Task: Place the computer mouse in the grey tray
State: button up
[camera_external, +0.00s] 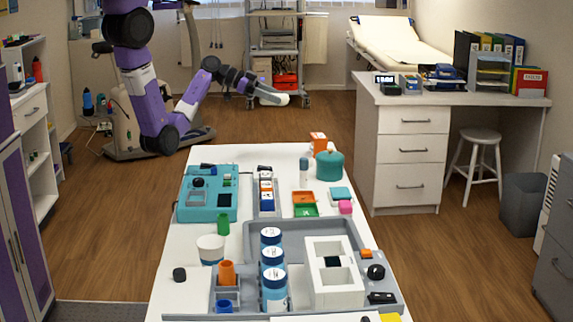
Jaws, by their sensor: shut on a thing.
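My gripper (254,93) is at the end of my arm, beyond the far end of the white table and well away from the things on it. It is shut on a pale rounded thing (272,99), too small in view to be sure it is the computer mouse. A grey tray (318,226) lies on the near half of the table. Several blue jars with white lids (273,277) and a white block with openings (333,277) stand in or over it. A black rounded thing (376,271) sits on a grey panel at the tray's right; I cannot tell what it is.
A teal device (208,195), a teal round pot (329,166), orange and green small trays (304,203) and a white tub (210,248) crowd the table (262,153). A desk (410,133) and a wheeled rack (274,60) stand behind. Open floor surrounds the table.

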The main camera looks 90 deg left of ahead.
jog(key=w+d+m+g+h+b, duration=0.1)
jog(key=w+d+m+h, duration=0.1)
jog(key=w+d, duration=0.3)
jog(key=w+d+m+h, duration=0.1)
jog(key=w+d+h, duration=0.15)
jog(key=d, duration=0.55)
jog(key=m+g+h+b, duration=0.2)
jog(key=m+g+h, duration=0.5)
jog(key=m+g, duration=0.55)
send_over(301, 243)
jog(key=shift+y, duration=0.25)
notch_tip(301, 243, down, 15)
jog(key=shift+d+f, duration=0.1)
jog(key=shift+f, duration=2.1)
jog(key=shift+f, duration=0.2)
jog(key=o, duration=1.4)
